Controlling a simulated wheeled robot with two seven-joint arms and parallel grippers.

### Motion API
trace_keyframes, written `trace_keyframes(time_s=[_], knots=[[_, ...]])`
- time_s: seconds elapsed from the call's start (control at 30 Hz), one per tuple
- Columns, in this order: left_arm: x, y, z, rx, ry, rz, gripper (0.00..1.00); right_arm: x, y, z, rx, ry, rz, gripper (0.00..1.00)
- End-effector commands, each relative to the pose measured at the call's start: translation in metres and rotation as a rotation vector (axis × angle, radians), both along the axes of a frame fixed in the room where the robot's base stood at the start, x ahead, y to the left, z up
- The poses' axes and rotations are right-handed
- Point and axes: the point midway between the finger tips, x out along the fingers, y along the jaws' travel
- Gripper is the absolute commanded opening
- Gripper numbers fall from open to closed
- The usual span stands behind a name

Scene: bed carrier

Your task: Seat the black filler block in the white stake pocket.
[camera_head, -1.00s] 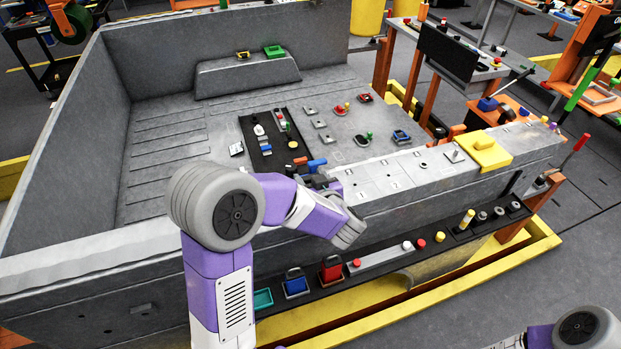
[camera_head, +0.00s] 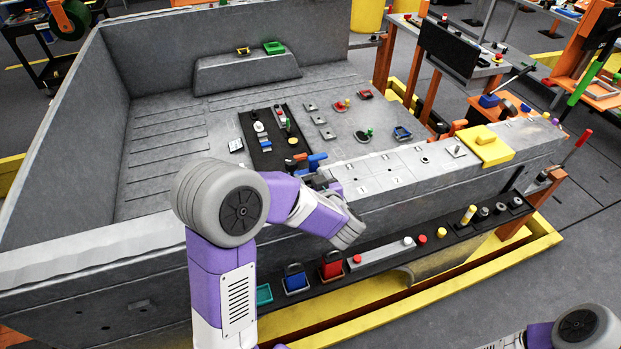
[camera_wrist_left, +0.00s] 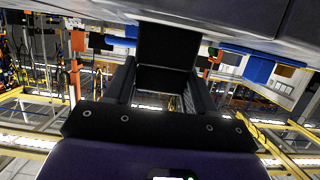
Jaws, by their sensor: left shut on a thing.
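My left gripper (camera_head: 322,181) is at the near side rail of the grey truck bed, beside the rail's top face and small in the head view. In the left wrist view the gripper (camera_wrist_left: 163,88) has its two dark fingers on either side of a black block (camera_wrist_left: 168,45), the filler block, and is shut on it. The block's far end lies close to a grey surface along the top of that view. The block is not clear in the head view, where my wrist and fingers cover that spot. I cannot single out the white stake pocket. My right gripper is out of view.
The rail top (camera_head: 405,168) carries flat plates, with a yellow block (camera_head: 485,146) at its right end. Blue parts (camera_head: 316,161) lie just behind the gripper. A black tray (camera_head: 275,138) lies on the bed floor. A lower shelf holds a red holder (camera_head: 331,265).

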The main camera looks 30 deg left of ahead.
Motion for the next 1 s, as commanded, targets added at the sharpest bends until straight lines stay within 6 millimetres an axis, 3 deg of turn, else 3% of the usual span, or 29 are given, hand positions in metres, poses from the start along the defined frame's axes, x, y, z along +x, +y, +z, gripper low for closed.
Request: trace_keyframes(time_s=[1.0], knots=[[0.0, 0.0, -0.026, 0.001, -0.001, 0.0, 0.25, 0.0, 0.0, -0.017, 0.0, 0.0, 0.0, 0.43]])
